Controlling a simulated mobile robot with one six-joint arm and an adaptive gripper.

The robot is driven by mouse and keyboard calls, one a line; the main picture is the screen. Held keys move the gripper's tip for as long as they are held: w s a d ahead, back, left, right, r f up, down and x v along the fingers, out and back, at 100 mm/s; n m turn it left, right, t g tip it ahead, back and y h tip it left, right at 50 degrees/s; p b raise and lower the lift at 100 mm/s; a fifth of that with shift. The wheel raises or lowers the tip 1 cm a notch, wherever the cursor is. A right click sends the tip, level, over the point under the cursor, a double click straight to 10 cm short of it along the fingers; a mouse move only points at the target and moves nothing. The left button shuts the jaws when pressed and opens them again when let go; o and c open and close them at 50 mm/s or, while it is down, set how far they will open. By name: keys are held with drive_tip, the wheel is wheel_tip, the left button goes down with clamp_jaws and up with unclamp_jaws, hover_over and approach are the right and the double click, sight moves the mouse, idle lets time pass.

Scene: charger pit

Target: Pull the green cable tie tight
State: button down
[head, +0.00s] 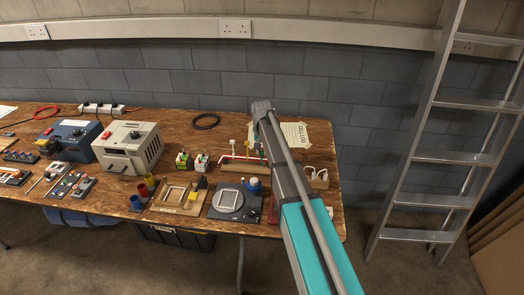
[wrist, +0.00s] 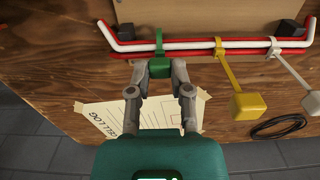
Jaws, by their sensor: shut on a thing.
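The green cable tie (wrist: 159,44) loops around a red cable (wrist: 195,52) and a white cable (wrist: 185,44) in the wrist view. Its short tail runs to a green block (wrist: 159,67) at its end. My gripper (wrist: 159,75) is shut on this green block, one finger at each side, close to the cables. A yellow tie (wrist: 220,50) and a white tie (wrist: 275,50) sit further right on the same cables, their tails ending in a yellow block (wrist: 247,106) and a pale block (wrist: 312,102). In the head view my arm hides the gripper.
Dark supports (wrist: 124,29) hold the cables before a wooden board (wrist: 195,15). A paper log sheet (wrist: 140,112) lies taped to the bench (head: 110,200), with a black cable coil (wrist: 278,127) nearby. Grey and blue boxes crowd the bench's left; a ladder (head: 440,150) stands right.

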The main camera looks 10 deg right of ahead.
drive_tip(key=shift+d+r+p, duration=0.1)
drive_tip(key=shift+r+p, duration=2.15)
drive_tip(key=shift+r, duration=0.05)
drive_tip(key=c, duration=0.5)
unclamp_jaws()
drive_tip(key=shift+f, duration=0.25)
